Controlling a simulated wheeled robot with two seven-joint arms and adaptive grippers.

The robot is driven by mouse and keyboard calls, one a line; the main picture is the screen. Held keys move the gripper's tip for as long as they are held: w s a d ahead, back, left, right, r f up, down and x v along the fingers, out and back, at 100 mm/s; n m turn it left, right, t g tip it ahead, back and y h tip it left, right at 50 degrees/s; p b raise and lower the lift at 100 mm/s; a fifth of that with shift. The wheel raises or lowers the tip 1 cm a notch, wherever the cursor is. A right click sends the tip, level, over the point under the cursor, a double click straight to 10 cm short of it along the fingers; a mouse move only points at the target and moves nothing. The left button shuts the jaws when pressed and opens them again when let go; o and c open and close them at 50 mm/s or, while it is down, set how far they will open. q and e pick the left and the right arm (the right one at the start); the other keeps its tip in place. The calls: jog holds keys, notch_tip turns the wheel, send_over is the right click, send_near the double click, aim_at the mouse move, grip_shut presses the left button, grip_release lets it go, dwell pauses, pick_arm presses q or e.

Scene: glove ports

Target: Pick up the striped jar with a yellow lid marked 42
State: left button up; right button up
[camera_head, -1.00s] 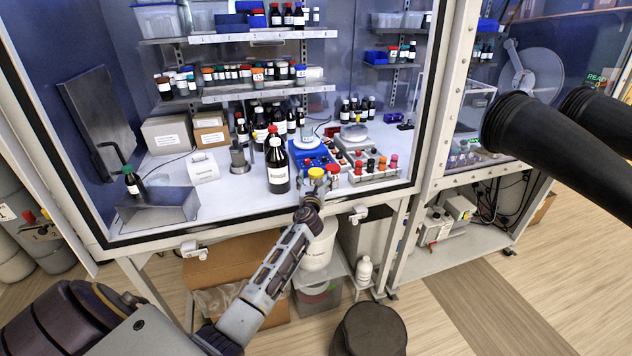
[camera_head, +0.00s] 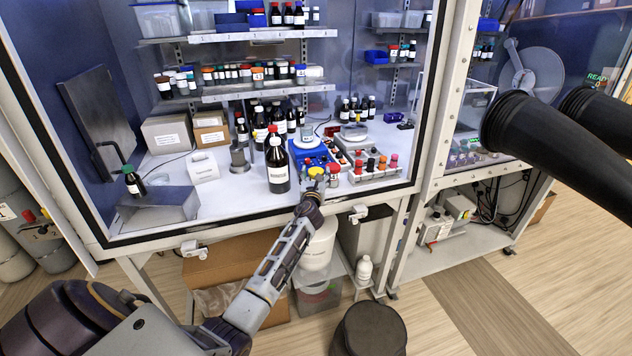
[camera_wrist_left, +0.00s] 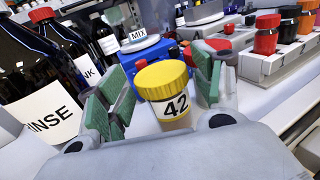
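The jar with a yellow lid (camera_wrist_left: 165,92) stands upright on the cabinet floor, its white label reading 42. No stripes can be made out on the part that shows. Its yellow lid also shows in the head view (camera_head: 316,171). My left gripper (camera_head: 316,184) reaches in over the front edge of the cabinet. In the left wrist view its green-padded fingers (camera_wrist_left: 160,75) stand open on either side of the jar, with narrow gaps at the lid. The lower part of the jar is hidden behind the gripper body. My right gripper is not in view.
A dark bottle labelled RINSE (camera_wrist_left: 40,110) stands close to the left finger. A rack of colour-lidded jars (camera_head: 370,170) is to the right. Clear white floor (camera_head: 225,195) lies left of the big bottle.

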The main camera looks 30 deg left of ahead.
pick_arm(q)
jog(key=c, duration=0.7)
jog(key=shift+r, duration=0.15)
jog(key=shift+r, duration=0.5)
notch_tip(320, 180, up, 7)
jog(key=shift+r+p, duration=0.15)
jog(key=shift+p, duration=0.85)
jog(key=shift+r, duration=0.7)
